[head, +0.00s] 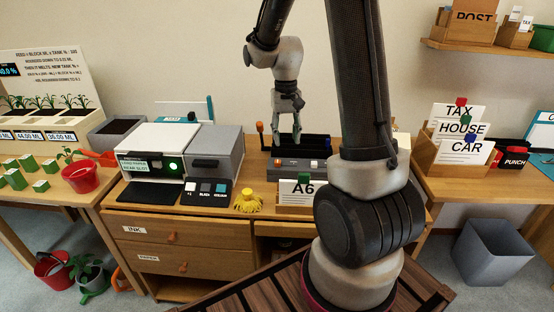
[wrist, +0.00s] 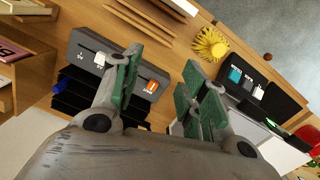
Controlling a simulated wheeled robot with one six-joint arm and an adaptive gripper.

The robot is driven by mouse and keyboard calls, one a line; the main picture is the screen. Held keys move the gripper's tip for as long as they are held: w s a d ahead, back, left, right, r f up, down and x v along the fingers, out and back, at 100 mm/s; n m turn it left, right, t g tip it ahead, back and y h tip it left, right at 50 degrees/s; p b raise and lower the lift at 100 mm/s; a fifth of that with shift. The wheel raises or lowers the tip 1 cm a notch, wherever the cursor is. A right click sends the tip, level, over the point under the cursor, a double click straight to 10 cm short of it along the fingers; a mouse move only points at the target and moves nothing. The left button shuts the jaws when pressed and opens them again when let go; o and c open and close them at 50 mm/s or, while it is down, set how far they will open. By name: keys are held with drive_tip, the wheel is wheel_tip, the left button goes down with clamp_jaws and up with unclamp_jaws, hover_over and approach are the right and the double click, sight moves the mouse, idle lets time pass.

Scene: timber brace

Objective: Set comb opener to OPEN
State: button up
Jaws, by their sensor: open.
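A black and grey desk machine (head: 318,166) stands on the middle desk, partly hidden behind my arm. It has a small lever with an orange knob (head: 260,127) at its left end. Its grey front panel (wrist: 88,45) shows in the wrist view with white and orange labelled parts, too small to read. I cannot tell which part is the comb opener or its setting. My gripper (head: 291,103) is open and empty, pointing down above the machine's left half.
Left of the machine are a grey box unit (head: 217,154), a white printer-like device (head: 160,145) and a yellow scalloped object (head: 248,201). An A6 card holder (head: 296,195) stands in front. A wooden holder with TAX, HOUSE and CAR cards (head: 459,130) is at right.

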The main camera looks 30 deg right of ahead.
sight(278, 161)
drive_tip(key=w+f+m, duration=0.1)
drive_tip(key=w+f, duration=0.1)
drive_tip(key=w, duration=0.1)
drive_tip(key=w+d+f, duration=0.1)
drive_tip(key=w+f, duration=0.2)
drive_tip(key=w+d+f+m, duration=0.1)
drive_tip(key=w+f, duration=0.1)
drive_tip(key=w, duration=0.1)
drive_tip(key=shift+d+f+m+t, duration=0.1)
drive_tip(key=shift+f+m+t, duration=0.15)
drive_tip(key=shift+m+t, duration=0.05)
drive_tip(key=shift+w+f, duration=0.1)
drive_tip(key=shift+f, duration=0.25)
wheel_tip(278, 161, down, 7)
clamp_jaws()
